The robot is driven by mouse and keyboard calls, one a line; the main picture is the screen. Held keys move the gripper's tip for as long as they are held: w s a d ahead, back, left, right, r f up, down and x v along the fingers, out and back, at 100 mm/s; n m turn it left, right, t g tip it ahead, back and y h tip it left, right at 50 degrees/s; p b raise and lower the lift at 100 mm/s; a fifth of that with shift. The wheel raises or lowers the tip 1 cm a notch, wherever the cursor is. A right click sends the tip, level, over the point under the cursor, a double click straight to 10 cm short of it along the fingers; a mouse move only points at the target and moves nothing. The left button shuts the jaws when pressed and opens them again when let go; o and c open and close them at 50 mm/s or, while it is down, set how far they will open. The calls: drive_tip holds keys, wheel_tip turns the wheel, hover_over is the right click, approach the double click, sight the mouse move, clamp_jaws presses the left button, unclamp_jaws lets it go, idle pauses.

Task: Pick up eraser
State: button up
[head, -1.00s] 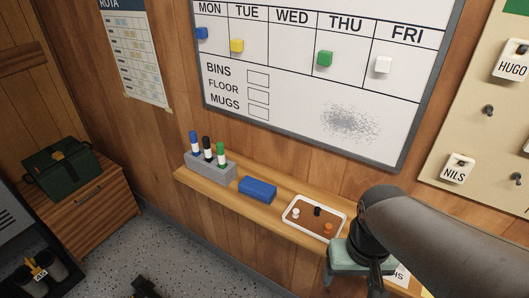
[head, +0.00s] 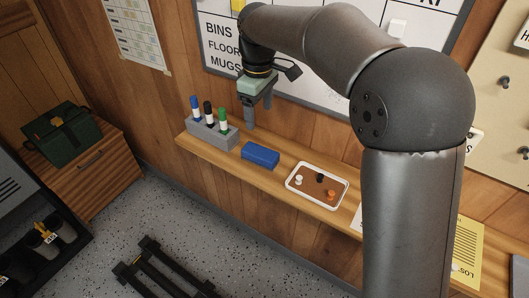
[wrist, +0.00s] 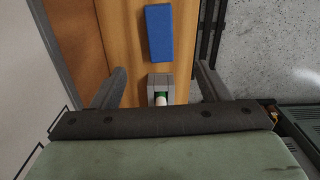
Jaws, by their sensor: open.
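The eraser is a blue block (head: 260,154) lying on the wooden shelf, between a grey marker holder and a white tray. It also shows in the wrist view (wrist: 159,33), at the top middle, ahead of my fingers. My gripper (head: 257,117) is above the shelf near the wall, close to the marker holder and above and behind the eraser in the head view. In the wrist view my gripper (wrist: 162,82) has its fingers spread wide with nothing held between them. The eraser is fully visible and apart from the fingers.
The grey marker holder (head: 213,136) with blue, black and green markers stands left of the eraser; it shows below my fingers in the wrist view (wrist: 160,82). The white-rimmed tray (head: 291,190) with small items lies to the right. The whiteboard (head: 310,99) hangs behind my gripper.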

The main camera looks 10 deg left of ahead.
sight(260, 151)
wheel_tip(260, 151, down, 15)
drive_tip(key=shift+f+p, duration=0.2)
drive_tip(key=shift+p, duration=0.9)
drive_tip(key=c, duration=1.1)
